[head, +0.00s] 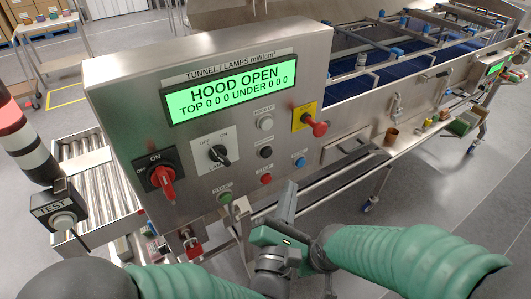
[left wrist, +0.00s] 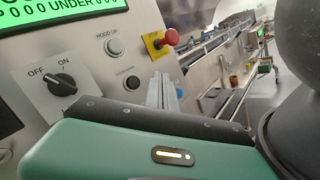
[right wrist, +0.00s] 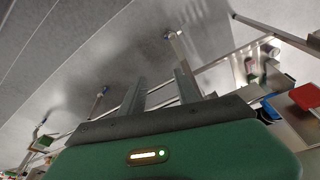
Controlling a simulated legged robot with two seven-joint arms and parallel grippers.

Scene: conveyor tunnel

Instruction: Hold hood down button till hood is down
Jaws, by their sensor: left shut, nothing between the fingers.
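The steel control panel (head: 135,110) has a green display (head: 230,88) reading HOOD OPEN. The black hood down button (head: 265,152) sits below the pale hood up button (head: 265,124); in the left wrist view the black button (left wrist: 132,82) is unobstructed. My left gripper (head: 290,186) is shut and empty, its fingers pointing up at the panel, right of and below the black button. In the left wrist view its fingertips (left wrist: 163,78) appear apart from the button. My right gripper (right wrist: 160,85) is open and empty, over the floor. A curved metal hood part (head: 262,14) shows behind the panel.
A red emergency knob (head: 318,128) on a yellow plate, a blue button (head: 300,162) and a red button (head: 265,178) are near my left fingertips. A rotary red switch (head: 163,180) is at left. The conveyor (head: 430,60) extends right; grey floor lies below.

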